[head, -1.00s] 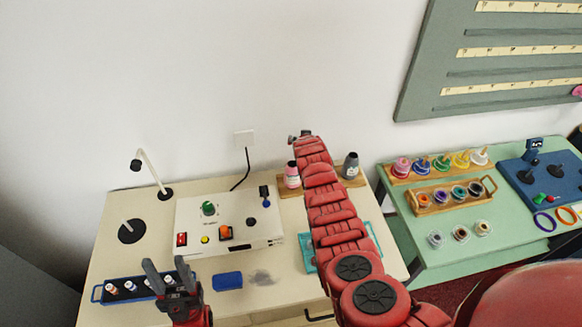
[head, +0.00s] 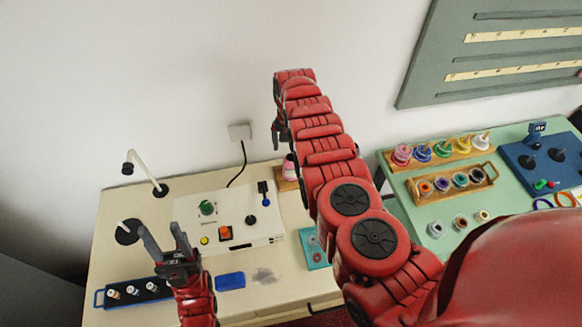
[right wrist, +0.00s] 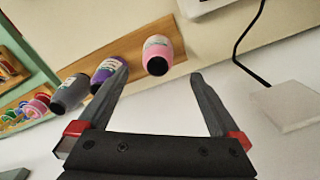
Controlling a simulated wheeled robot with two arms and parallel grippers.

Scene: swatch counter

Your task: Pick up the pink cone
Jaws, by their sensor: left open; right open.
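The pink cone (right wrist: 158,51), with a pale label band and a dark end, shows between the fingertips of my right gripper (right wrist: 158,72) in the right wrist view. The fingers are wide apart and empty; contact with the cone cannot be made out. In the head view the pink cone (head: 289,172) is partly hidden by my right arm, and the right gripper (head: 277,146) is above it. My left gripper (head: 164,240) is open and empty, over the front left of the cream table.
A purple cone (right wrist: 104,74) and a grey cone (right wrist: 70,94) stand beside the pink one on the wooden board (right wrist: 133,58). A white control box (head: 270,229) stands left of them. A lamp (head: 145,173) is at the back left; a green table (head: 402,189) is on the right.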

